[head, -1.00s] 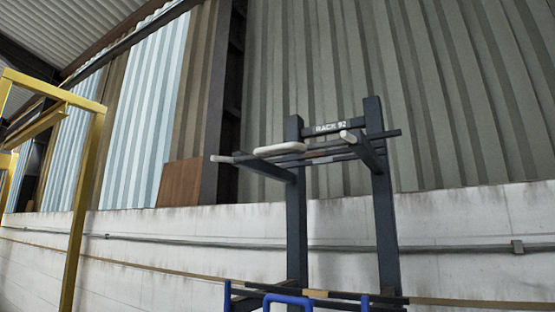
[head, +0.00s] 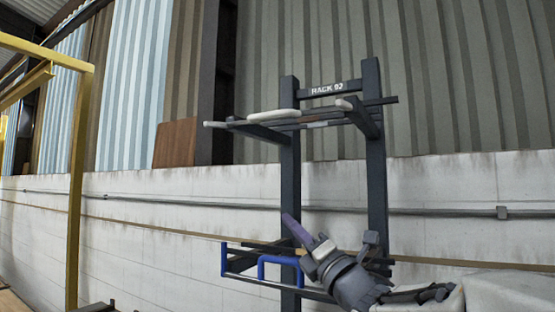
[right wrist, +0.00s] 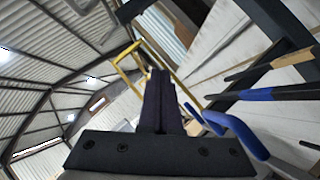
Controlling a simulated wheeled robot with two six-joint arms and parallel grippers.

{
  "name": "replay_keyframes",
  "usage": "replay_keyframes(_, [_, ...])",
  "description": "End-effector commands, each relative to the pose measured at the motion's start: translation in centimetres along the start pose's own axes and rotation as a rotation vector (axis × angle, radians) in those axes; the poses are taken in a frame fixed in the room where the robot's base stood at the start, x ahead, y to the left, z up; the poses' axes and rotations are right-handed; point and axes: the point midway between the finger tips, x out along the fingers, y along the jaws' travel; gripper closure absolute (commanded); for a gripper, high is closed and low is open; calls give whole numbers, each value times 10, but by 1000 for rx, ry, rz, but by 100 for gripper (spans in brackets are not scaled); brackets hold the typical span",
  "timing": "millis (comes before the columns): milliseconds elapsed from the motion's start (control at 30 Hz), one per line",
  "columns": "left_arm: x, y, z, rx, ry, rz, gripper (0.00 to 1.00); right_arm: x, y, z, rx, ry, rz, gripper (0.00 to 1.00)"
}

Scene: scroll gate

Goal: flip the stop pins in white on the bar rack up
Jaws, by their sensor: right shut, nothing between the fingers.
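The dark bar rack (head: 290,180) stands against the wall, with two posts and two levels of arms. On its upper level, white parts show at the left arm tip (head: 214,124), along a thick piece (head: 272,115) and at the right arm tip (head: 344,103). I see them from below and cannot tell how each pin is turned. My right gripper (head: 286,218) is shut and empty, pointing up and left in front of the rack, below the upper level and apart from the white parts. Its shut fingers also show in the right wrist view (right wrist: 158,75). My left gripper is not in view.
Blue parts (head: 280,260) sit on the lower level, just left of my right gripper; a curved blue piece (right wrist: 238,132) shows right of the fingers in the right wrist view. A yellow frame (head: 80,170) stands at left.

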Motion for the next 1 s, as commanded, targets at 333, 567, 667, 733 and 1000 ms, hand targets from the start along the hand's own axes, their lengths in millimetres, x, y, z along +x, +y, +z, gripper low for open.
replay_keyframes(333, [-9,1,0,0,0,0,100,-9,71,53,-557,-93,404,100])
replay_keyframes(567, [-9,1,0,0,0,0,100,-16,79,60,-627,-113,451,100])
replay_keyframes(667, [-9,1,0,0,0,0,100,-17,78,60,-626,-113,450,100])
replay_keyframes(733, [-9,1,0,0,0,0,100,-17,78,60,-626,-113,449,100])
replay_keyframes(1000, [-22,2,-1,0,0,0,100,1,88,60,-622,-111,451,100])
